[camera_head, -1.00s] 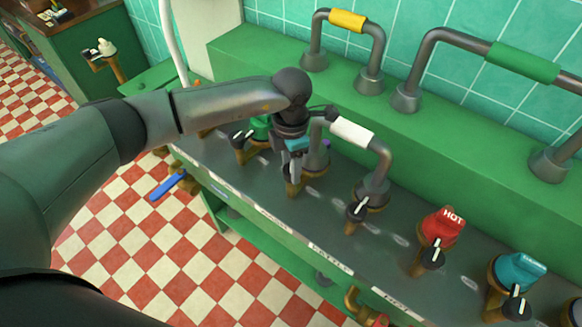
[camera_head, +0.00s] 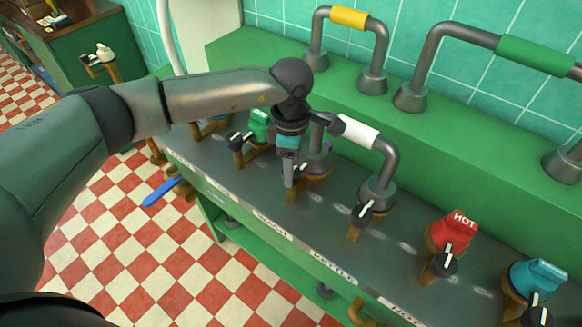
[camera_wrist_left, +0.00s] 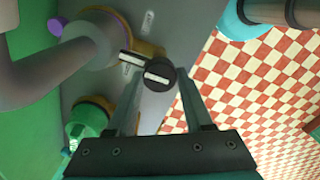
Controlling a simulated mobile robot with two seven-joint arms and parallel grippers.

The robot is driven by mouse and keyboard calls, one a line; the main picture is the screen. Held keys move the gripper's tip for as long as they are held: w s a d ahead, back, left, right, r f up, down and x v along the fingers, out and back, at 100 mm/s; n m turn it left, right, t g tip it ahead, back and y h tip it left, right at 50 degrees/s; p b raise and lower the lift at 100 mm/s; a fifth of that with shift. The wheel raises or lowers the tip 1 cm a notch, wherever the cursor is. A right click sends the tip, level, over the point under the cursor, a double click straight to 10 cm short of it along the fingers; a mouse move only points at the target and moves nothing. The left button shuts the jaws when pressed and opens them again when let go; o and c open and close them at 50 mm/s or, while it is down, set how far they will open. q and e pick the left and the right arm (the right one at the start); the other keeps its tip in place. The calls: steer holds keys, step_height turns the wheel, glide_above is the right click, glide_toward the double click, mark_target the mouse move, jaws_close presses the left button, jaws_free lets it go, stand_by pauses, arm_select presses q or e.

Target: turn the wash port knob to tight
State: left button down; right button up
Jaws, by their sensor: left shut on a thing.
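My left arm reaches in from the left in the head view. Its gripper (camera_head: 289,192) points down at the grey counter, at the brass port behind the front-edge label that seems to read WASH. In the left wrist view the two fingers are a little apart, with the small black wash port knob (camera_wrist_left: 160,74) with a white stripe between their tips. A white mark on a black piece lies just left of it. The gripper hides most of this knob in the head view, so its exact setting cannot be told. My right gripper is not in view.
A grey spout with a white sleeve (camera_head: 357,132) rises close to the right of my gripper. A green handle (camera_head: 258,126) stands to the left. A red HOT handle (camera_head: 453,230) and a teal handle (camera_head: 535,274) stand farther right. Checkered floor (camera_head: 190,255) lies in front.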

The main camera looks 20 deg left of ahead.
arm_select(q)
steer(key=shift+r, duration=0.1)
steer(key=shift+c, duration=1.5)
jaws_free()
step_height(320, 180, up, 15)
steer(key=p, duration=0.1)
